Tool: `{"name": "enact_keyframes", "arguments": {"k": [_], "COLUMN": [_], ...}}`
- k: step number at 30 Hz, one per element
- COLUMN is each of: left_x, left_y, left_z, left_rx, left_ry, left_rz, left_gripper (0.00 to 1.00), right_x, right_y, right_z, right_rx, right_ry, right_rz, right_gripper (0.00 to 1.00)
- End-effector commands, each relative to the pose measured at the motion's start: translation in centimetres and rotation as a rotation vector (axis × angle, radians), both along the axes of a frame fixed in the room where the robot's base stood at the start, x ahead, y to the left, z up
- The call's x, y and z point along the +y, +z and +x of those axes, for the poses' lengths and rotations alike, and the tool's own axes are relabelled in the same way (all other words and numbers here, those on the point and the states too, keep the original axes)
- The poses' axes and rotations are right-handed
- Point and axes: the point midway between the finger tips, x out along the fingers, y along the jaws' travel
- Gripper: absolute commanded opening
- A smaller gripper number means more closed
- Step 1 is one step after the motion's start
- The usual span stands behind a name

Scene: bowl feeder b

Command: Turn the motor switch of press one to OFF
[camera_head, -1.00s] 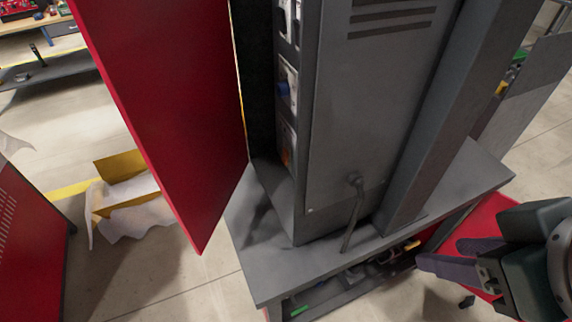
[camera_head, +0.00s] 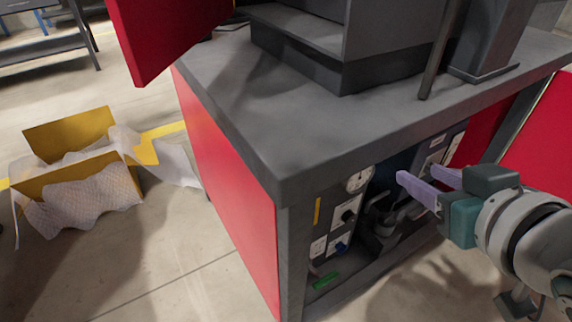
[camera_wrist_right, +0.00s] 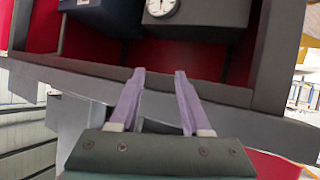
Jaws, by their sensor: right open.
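A grey machine bench with red side panels (camera_head: 228,190) fills the middle of the head view. Its open lower bay holds a panel with a black knob (camera_head: 349,216) and a blue knob (camera_head: 342,247), both small; I cannot read which is the motor switch or its setting. A round white dial (camera_head: 359,179) sits above them and also shows at the top of the right wrist view (camera_wrist_right: 161,8). My right gripper (camera_head: 420,176) is open and empty in front of the bay, right of the dial. In the right wrist view its fingers (camera_wrist_right: 160,76) point toward the bay's edge.
The grey bench top (camera_head: 230,100) overhangs the bay. A red door (camera_head: 165,35) hangs open at upper left. A yellow box with wrapping (camera_head: 80,180) stands on the floor at left. A green item (camera_head: 325,281) lies low in the bay. Floor in front is clear.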

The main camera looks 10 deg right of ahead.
Motion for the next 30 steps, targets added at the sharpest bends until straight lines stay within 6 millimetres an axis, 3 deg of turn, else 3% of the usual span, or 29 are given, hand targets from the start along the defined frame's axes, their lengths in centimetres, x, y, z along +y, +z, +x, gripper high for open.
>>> {"name": "enact_keyframes", "arguments": {"k": [1, 9, 15, 21, 26, 30], "left_x": [0.0, 0.2, 0.3, 0.4, 0.3, 0.3], "left_y": [-5.0, -18.1, -26.6, -31.2, -32.1, -32.9], "left_z": [0.0, 0.0, 0.0, 0.0, 0.0, 0.0], "left_rx": [0.0, -0.001, 0.0, 0.0, -0.001, -0.002], "left_ry": [0.0, -0.004, -0.005, -0.005, -0.005, -0.006], "left_rz": [0.001, 0.007, 0.012, 0.012, 0.012, 0.012], "left_gripper": [0.5, 0.5, 0.5, 0.5, 0.5, 0.5], "right_x": [-0.1, 1.2, 3.1, 4.6, 5.2, 5.8], "right_y": [-4.8, -16.5, -24.2, -28.5, -29.2, -29.2], "right_z": [0.8, 4.1, 5.1, 5.0, 5.1, 6.6], "right_rx": [-0.04, -0.273, -0.398, -0.457, -0.474, -0.478], "right_ry": [0.011, 0.147, 0.289, 0.397, 0.432, 0.439], "right_rz": [0.001, 0.039, 0.097, 0.152, 0.171, 0.172], "right_gripper": [0.47, 0.47, 0.47, 0.47, 0.47, 0.47]}}
